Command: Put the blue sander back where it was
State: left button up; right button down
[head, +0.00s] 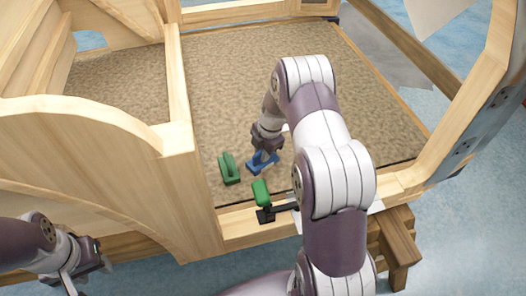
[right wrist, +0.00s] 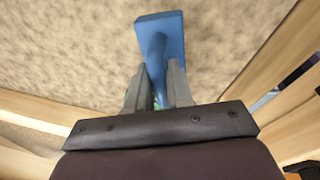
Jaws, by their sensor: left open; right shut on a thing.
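The blue sander (head: 262,163) is at the brown speckled floor panel inside the wooden frame, right of a green sander. My right gripper (head: 266,147) reaches down from above and is shut on the blue sander's handle. In the right wrist view the blue sander (right wrist: 160,28) sticks out past the fingertips of the right gripper (right wrist: 158,78), with its flat blue plate over the floor panel. I cannot tell whether it touches the panel. My left gripper (head: 88,262) is open and empty at the lower left, outside the frame.
The green sander (head: 229,169) stands close left of the blue one. A green and black tool (head: 261,192) sits at the front wooden rail (head: 245,221). A wooden divider (head: 178,95) rises on the left. The floor panel (head: 225,75) behind is clear.

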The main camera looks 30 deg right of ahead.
aim_at(269, 161)
jog(key=shift+s+f, duration=0.1)
jog(key=shift+f, duration=0.1)
jog(key=c, duration=1)
grip_release()
jog(key=shift+r, duration=0.1)
jog(key=shift+r, duration=0.3)
jog(key=r, duration=0.3)
jog(key=s+d+r, duration=0.1)
jog(key=r, duration=0.7)
jog(key=shift+s+d+r+p, duration=0.2)
jog(key=shift+r+p, duration=0.05)
jog(key=shift+p, duration=0.05)
